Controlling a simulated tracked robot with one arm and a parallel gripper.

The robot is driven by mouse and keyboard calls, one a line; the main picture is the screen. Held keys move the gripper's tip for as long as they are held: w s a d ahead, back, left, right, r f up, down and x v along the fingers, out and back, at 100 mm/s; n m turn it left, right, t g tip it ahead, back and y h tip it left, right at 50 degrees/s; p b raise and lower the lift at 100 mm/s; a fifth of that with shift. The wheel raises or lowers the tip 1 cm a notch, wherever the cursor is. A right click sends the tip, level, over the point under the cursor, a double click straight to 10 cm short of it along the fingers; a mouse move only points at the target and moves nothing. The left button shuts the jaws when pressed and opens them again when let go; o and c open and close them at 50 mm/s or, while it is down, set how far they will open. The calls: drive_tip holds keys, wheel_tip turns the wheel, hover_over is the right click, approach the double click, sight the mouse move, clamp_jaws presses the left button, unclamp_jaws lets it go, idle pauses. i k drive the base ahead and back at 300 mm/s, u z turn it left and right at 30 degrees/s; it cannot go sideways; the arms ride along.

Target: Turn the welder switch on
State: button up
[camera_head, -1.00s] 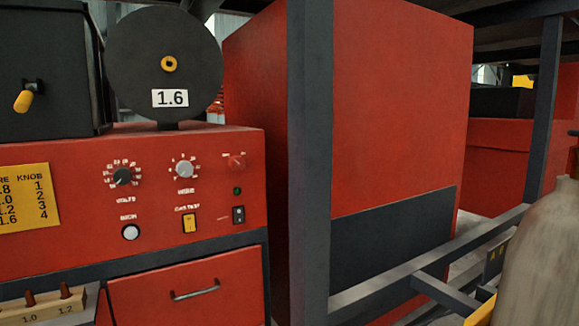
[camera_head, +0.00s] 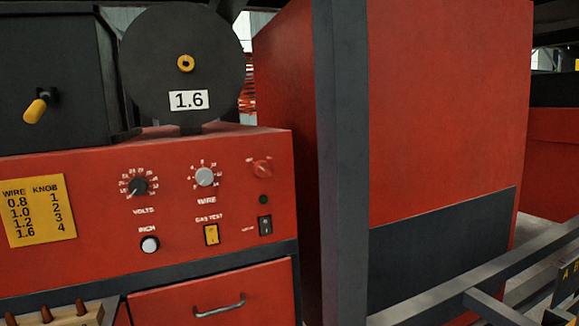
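The red welder front panel (camera_head: 80,180) fills the left of the view. A small black rocker switch (camera_head: 265,226) sits at its lower right, with white marks on it; I cannot read its label or tell its position for sure. Above it is a small dark green lamp (camera_head: 263,200) that looks unlit, and above that a red rotary knob (camera_head: 262,168). A yellow gas test switch (camera_head: 211,234) is to the left of the rocker switch. My gripper does not show.
Beside the switches are a black volts knob (camera_head: 137,186), a grey wire knob (camera_head: 204,177) and a white inch button (camera_head: 149,244). A black spool marked 1.6 (camera_head: 150,60) stands on top. A dark upright post (camera_head: 342,180) and slanting rail (camera_head: 450,290) stand to the right.

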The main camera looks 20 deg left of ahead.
sight(262, 168)
drive_tip(key=u, duration=0.05)
drive_tip(key=i, duration=1.2)
